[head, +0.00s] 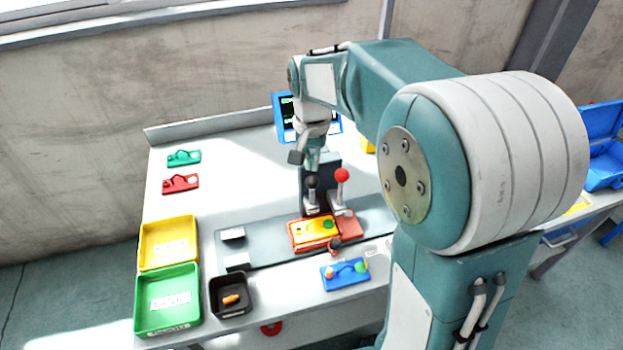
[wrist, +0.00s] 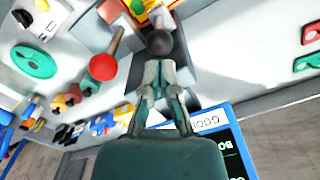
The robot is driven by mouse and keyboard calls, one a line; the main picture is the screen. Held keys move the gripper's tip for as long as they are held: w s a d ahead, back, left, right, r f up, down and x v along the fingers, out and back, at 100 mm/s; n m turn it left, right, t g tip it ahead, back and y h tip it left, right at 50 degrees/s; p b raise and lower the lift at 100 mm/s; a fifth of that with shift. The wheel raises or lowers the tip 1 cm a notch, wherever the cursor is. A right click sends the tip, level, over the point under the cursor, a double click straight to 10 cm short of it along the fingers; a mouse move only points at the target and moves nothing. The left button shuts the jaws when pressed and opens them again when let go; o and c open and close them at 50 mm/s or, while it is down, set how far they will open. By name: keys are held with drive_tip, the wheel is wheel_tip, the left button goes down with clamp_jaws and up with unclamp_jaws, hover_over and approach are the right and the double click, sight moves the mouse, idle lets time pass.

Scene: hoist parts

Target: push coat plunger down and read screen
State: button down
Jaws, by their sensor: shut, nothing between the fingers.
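A plunger with a black knob (head: 312,181) and one with a red knob (head: 341,175) stand side by side at the station; I cannot tell which is the coat plunger. My gripper (head: 314,162) is shut and empty, pointing down just above the black knob. In the wrist view the closed fingertips (wrist: 161,66) meet the black knob (wrist: 159,42) in line of sight; contact is unclear. The red knob (wrist: 103,67) is beside them. The blue-framed screen (head: 284,117) is partly behind my arm. In the wrist view the screen (wrist: 228,146) shows cut-off green letters.
A yellow part (head: 314,229) sits on a red base before the plungers. A blue plate (head: 345,274), black tray (head: 231,309), green bin (head: 141,304) and yellow bin (head: 146,248) are nearer or left. Green and red parts (head: 181,183) lie back left. The table's left middle is clear.

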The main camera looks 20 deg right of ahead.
sight(312, 177)
idle(0.4)
drive_tip(key=shift+f, duration=3.5)
drive_tip(key=shift+s+f, duration=0.1)
wheel_tip(312, 177, up, 7)
drive_tip(key=shift+r, duration=0.3)
